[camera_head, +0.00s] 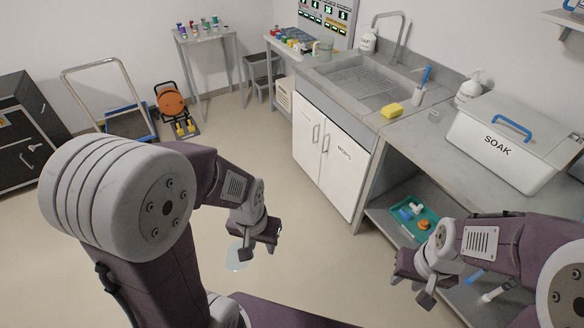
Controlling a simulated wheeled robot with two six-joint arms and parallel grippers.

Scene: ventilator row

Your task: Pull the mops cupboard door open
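The mops cupboard door (340,175) is the right one of two white doors under the sink. It carries a "MOPS" label and looks shut. Its upright bar handle (325,143) is near its left edge, beside the handle (315,133) of the left door (306,122). My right gripper (411,287) is open and empty in front of the counter's lower shelf, away from the mops door.
A teal tray (405,219) sits on the open shelf right of the doors. A white SOAK box (500,146) stands on the counter. The floor before the doors is free.

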